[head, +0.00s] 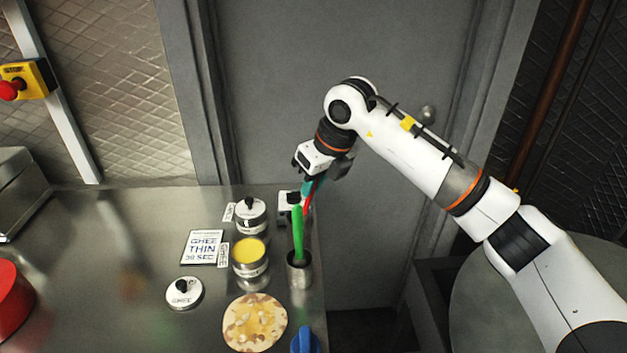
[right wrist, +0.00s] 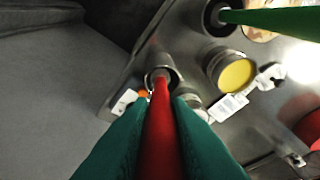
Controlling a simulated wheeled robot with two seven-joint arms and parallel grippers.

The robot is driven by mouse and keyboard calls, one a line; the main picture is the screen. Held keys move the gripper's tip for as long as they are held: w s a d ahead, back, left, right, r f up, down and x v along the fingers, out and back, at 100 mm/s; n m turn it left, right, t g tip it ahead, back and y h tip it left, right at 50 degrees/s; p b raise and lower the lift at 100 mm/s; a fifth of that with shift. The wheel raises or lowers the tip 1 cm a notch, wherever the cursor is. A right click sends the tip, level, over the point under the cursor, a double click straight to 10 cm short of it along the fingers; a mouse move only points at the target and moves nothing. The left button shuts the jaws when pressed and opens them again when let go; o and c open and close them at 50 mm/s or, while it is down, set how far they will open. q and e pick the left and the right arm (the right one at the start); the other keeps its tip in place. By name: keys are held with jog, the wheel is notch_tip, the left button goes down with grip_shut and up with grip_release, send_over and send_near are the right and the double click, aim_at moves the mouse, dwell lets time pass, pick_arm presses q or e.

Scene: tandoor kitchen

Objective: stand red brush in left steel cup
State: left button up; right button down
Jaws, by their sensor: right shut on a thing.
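My right gripper (head: 309,188) has teal fingers and is shut on the red brush (head: 308,203), above the counter's back right corner. In the right wrist view the red brush (right wrist: 160,125) runs between the teal fingers toward a steel cup (right wrist: 159,56). Its far end overlaps that cup's mouth; I cannot tell how deep it sits. In the head view this far cup is mostly hidden by the brushes and fingers. A nearer steel cup (head: 299,273) holds an upright green brush (head: 298,232). My left gripper is not in view.
A tin of yellow ghee (head: 249,251), a lidded tin (head: 250,216), a loose lid (head: 184,292) and a "GHEE THIN" card (head: 202,248) stand left of the cups. A flatbread (head: 255,322) and a blue object (head: 305,341) lie in front. The counter's right edge is close.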

jog(key=c, duration=1.3)
grip_release()
jog(key=shift+r, duration=0.1)
jog(key=b+v, duration=0.1)
jog(key=v, duration=1.1)
jog(key=shift+b, duration=0.35)
jog(key=shift+a, duration=0.1)
